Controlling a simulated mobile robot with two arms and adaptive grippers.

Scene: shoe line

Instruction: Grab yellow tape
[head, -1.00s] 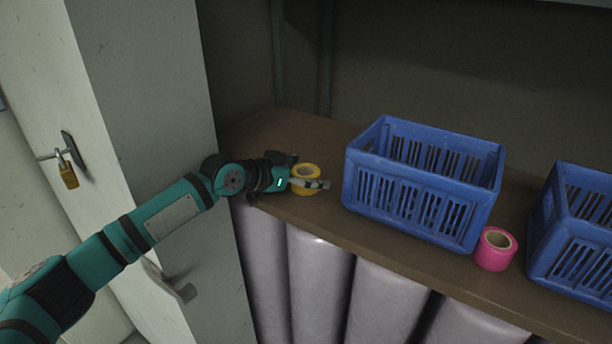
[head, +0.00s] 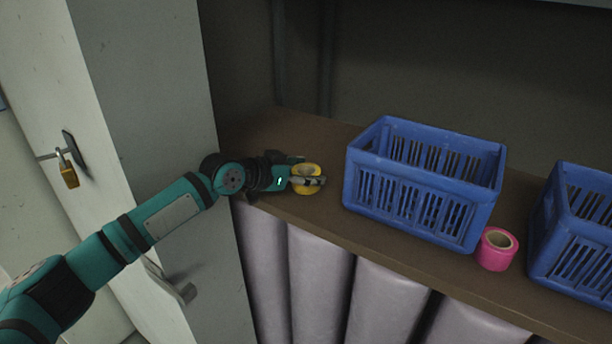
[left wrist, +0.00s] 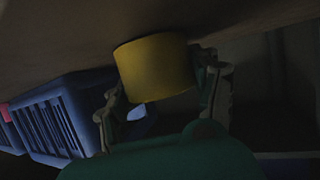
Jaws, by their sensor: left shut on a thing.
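The yellow tape (head: 309,189) is a roll near the left end of the brown shelf (head: 350,222), left of the blue crate. My left gripper (head: 308,181) reaches in from the left and is shut on the roll. In the left wrist view the yellow tape (left wrist: 154,68) sits between the two fingers of the left gripper (left wrist: 160,85), one on each side. The fingers hide part of the roll in the head view. I cannot tell whether the roll is still touching the shelf. My right gripper is not in view.
A blue crate (head: 415,205) stands right of the tape, and a second blue crate (head: 575,250) is at the right edge. A pink tape roll (head: 495,250) lies between them. A grey cabinet door with a padlock (head: 69,176) stands at the left. Wrapped rolls (head: 320,275) stand below the shelf.

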